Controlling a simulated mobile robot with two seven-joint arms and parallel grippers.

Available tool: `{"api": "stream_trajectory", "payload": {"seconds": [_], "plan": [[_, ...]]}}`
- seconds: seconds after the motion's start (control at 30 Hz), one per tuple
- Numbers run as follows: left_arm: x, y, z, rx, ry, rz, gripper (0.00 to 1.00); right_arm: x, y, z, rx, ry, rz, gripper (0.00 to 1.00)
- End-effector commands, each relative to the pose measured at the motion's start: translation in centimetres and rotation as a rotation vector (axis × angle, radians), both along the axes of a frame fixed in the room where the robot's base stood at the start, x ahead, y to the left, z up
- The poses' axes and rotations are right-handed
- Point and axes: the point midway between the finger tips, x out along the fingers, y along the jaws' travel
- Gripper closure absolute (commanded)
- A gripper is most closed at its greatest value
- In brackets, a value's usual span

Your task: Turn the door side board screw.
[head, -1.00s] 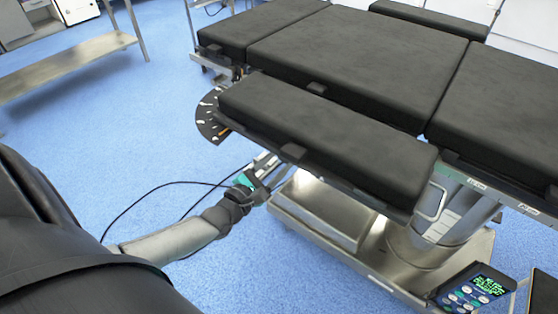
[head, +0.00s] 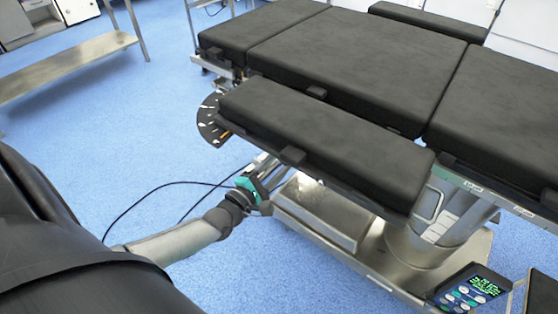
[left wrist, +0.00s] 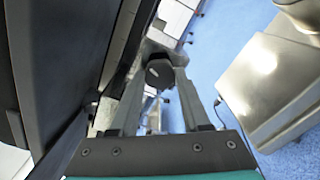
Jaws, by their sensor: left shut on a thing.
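The side board (head: 325,135) is a long black padded board along the near side of the operating table, level in the head view. Its screw shows in the left wrist view as a dark round knob (left wrist: 158,73) below the board, between my left fingertips. My left gripper (head: 264,178) reaches under the board's near edge in the head view. It is shut on the knob, with one finger on each side. The knob is hidden in the head view. My right gripper is in neither view.
The operating table (head: 360,55) has several black pads above a metal base (head: 320,210). A dark fan-shaped plate (head: 211,120) sticks out at the board's left end. A keypad (head: 470,290) is at lower right. Black cables (head: 150,190) lie on open blue floor.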

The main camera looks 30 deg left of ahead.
Motion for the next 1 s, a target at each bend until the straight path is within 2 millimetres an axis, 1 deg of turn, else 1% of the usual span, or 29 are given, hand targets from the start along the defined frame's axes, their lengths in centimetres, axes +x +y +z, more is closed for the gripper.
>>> {"api": "stream_trajectory", "payload": {"seconds": [0.5, 1.0], "plan": [[0.0, 0.0, 0.2, 0.491, -0.037, 0.000, 1.00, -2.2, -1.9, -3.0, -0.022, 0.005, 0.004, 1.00], [0.0, 0.0, 0.2, 0.963, -0.074, 0.000, 1.00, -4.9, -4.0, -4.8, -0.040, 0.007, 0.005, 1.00]]}}
